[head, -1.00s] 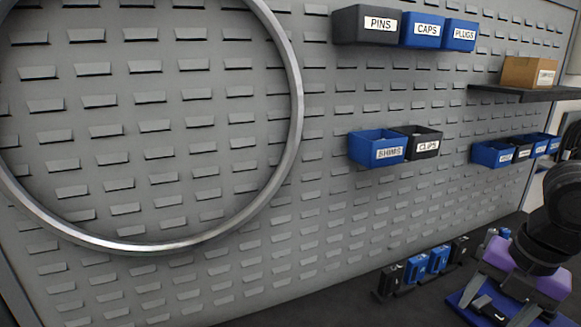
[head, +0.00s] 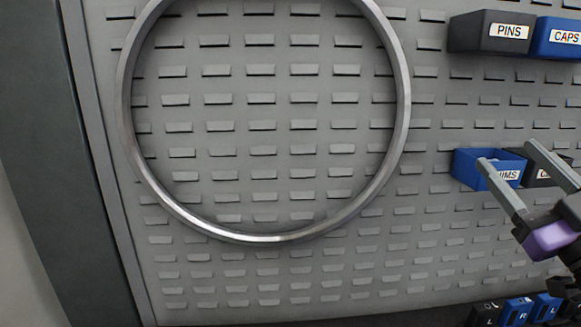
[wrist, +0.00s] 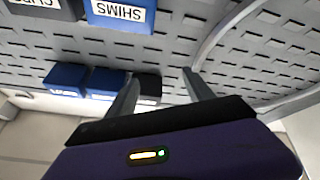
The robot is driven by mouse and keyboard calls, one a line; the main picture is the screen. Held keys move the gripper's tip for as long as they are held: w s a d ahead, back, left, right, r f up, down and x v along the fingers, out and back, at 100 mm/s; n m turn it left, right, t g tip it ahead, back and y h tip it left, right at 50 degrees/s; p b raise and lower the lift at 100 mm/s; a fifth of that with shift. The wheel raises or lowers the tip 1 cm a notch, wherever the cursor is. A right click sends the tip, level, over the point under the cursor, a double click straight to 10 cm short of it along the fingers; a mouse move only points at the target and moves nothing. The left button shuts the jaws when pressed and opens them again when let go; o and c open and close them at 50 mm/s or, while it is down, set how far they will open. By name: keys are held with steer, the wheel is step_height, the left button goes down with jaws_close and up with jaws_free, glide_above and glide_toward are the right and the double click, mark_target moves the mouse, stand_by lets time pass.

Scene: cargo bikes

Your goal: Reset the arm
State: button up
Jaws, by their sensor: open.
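My gripper (head: 508,153) is at the right edge of the head view, with its two grey fingers apart and nothing between them. Its fingers point up and left, and their tips overlap the blue SHIMS bin (head: 472,168) in the picture. The gripper's purple body is partly cut off by the frame edge. In the wrist view the spread fingers (wrist: 160,76) point toward the slotted panel, and the SHIMS bin (wrist: 120,14) shows at the top, upside down.
A large metal ring (head: 404,100) is on the grey slotted panel (head: 440,225). A dark PINS bin (head: 490,32) and a blue CAPS bin (head: 558,38) are at upper right. Small blue and black holders (head: 517,311) stand at bottom right. The panel's left part is clear of my arm.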

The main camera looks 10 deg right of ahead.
steer(key=s+a+f+m+g+h, duration=0.1)
steer(key=s+a+f+m+h, duration=0.2)
steer(key=s+f+m+h, duration=0.5)
steer(key=s+a+f+m+g+h, duration=0.2)
steer(key=s+a+f+m, duration=0.3)
steer(key=f, duration=0.6)
steer(key=s+a+f+n+g+y, duration=0.2)
steer(key=s+a+f+n+y, duration=0.2)
steer(key=s+f, duration=0.5)
steer(key=s+a+f+n+g+y, duration=0.3)
steer(key=s+a+f+y, duration=0.2)
steer(key=s+f, duration=0.4)
steer(key=s+a, duration=0.1)
steer(key=s, duration=0.2)
steer(key=shift+a+f+n+y, duration=0.15)
steer(key=shift+f+n+y, duration=0.15)
steer(key=shift+f+n, duration=0.1)
